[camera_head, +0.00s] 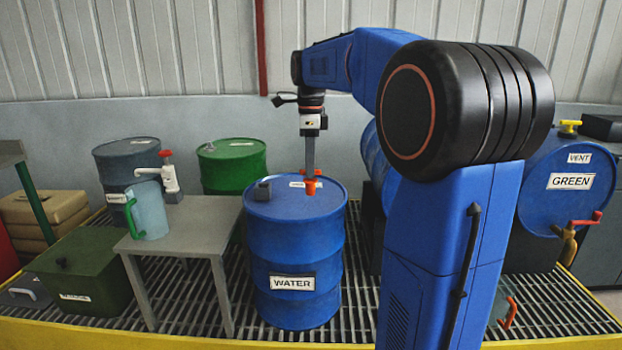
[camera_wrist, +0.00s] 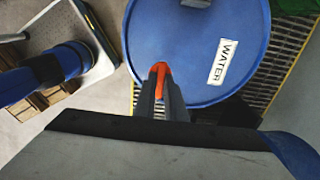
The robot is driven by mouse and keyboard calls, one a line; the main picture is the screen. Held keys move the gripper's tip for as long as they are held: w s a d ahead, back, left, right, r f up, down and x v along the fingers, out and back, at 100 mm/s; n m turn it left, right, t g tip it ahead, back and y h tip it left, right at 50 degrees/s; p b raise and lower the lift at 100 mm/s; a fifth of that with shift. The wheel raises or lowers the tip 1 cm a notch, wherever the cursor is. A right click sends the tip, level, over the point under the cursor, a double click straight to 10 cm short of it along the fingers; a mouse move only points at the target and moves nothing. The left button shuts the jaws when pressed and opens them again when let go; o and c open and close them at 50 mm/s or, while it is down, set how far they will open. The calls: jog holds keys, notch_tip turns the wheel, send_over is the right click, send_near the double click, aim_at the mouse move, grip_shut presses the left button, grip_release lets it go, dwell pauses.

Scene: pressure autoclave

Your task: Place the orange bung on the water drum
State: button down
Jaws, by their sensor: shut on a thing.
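The blue water drum (camera_head: 295,252) stands upright on the grating, with a white WATER label on its side. Its top also shows in the wrist view (camera_wrist: 185,50). The orange bung (camera_head: 311,184) is at the drum's top, toward the right of centre. In the wrist view the orange bung (camera_wrist: 160,69) shows between my fingertips near the drum's rim. My gripper (camera_head: 310,174) points straight down over the drum top and is shut on the bung. Whether the bung touches the drum top or sits in an opening cannot be told; the fingers partly hide it.
A grey table (camera_head: 188,222) with a jug (camera_head: 148,210) stands left of the drum. A green drum (camera_head: 231,166) is behind. A blue drum labelled GREEN (camera_head: 560,205) lies at the right.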

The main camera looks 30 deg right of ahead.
aim_at(310, 182)
jog(key=shift+f, duration=1.8)
jog(key=c, duration=1.8)
grip_release()
jog(key=shift+f, duration=0.1)
